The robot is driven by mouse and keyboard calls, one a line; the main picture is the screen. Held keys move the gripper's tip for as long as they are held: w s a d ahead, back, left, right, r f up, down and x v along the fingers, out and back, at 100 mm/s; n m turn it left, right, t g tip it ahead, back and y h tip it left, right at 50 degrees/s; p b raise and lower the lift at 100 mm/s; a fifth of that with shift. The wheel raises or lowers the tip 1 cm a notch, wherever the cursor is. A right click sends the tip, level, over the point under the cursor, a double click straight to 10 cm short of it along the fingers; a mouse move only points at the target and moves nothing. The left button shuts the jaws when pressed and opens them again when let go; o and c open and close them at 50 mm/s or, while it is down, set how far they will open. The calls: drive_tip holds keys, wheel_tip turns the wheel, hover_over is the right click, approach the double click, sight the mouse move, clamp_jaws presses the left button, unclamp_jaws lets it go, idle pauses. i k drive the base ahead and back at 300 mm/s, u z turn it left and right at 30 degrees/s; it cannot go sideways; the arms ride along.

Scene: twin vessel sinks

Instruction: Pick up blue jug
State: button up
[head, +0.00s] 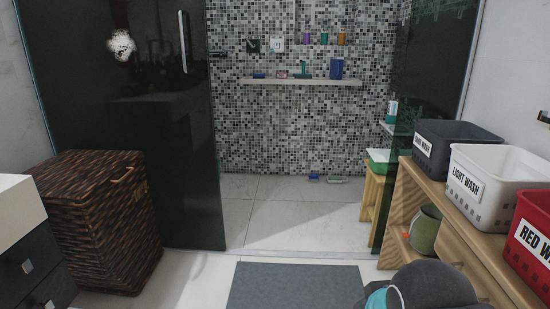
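A small dark blue upright container (336,69) stands at the right part of the white wall shelf (290,81) inside the shower, far ahead of me. It is the only jug-like blue thing that I see, but it is too small to make out a handle or spout. My gripper is not in view. Grey and teal links of my arm show at the bottom right.
Small bottles and brushes share the shelf. Glass panels (205,185) flank the shower opening. A wicker hamper (100,220) stands left; a wooden bench (465,235) with wash baskets (490,185) stands right. The floor around the grey mat (295,287) is clear.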

sight(336, 65)
drive_tip(key=u, duration=0.05)
drive_tip(key=i, duration=1.85)
drive_tip(key=z, duration=0.2)
drive_tip(key=i, duration=1.8)
drive_tip(key=z, duration=0.25)
